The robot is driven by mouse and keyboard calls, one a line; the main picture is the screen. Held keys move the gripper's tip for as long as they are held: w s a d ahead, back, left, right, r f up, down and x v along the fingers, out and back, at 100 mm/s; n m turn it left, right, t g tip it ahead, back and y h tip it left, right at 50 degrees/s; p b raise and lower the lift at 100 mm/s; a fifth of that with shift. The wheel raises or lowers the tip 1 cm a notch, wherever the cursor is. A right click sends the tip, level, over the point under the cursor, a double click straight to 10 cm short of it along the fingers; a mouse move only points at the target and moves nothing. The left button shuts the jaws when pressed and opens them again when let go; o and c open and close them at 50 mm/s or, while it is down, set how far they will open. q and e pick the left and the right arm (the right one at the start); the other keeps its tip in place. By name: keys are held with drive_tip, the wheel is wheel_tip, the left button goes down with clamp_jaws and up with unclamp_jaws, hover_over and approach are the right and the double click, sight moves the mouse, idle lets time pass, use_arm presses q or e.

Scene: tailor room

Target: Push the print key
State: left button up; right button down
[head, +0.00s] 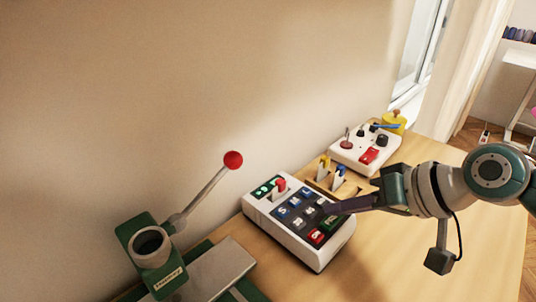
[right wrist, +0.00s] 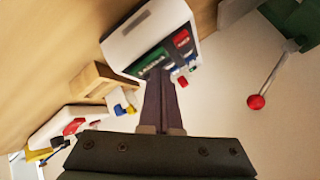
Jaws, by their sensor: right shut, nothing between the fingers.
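A white keypad box (head: 318,260) stands on the wooden table, with dark and blue keys, a red key (head: 316,236) and a wide green key (head: 332,223) at its near right end. The green key's lettering is too small to read surely; it looks like the print key. My right gripper (head: 328,208) is shut and empty, its long dark fingers over the keypad beside the green key. In the right wrist view the fingertips (right wrist: 159,74) overlap the keypad next to the green key (right wrist: 150,60); contact cannot be told. My left gripper is not in view.
A green press with a red-knobbed lever (head: 233,160) stands at the left. A wooden holder (head: 350,190) with yellow and blue clips and a white control box (head: 345,155) stand behind the keypad. The wall runs close on the left; table right of the keypad is clear.

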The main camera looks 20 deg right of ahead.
idle(0.4)
drive_tip(key=shift+f+b, duration=0.4)
drive_tip(key=shift+f, duration=0.05)
drive_tip(key=shift+r, duration=0.15)
idle(0.3)
drive_tip(key=shift+r+p, duration=0.65)
drive_tip(key=shift+p, duration=0.15)
drive_tip(key=shift+r, duration=0.1)
drive_tip(key=shift+r+p, duration=0.5)
drive_tip(key=shift+p, duration=0.1)
wheel_tip(320, 180, up, 4)
drive_tip(key=p, duration=0.4)
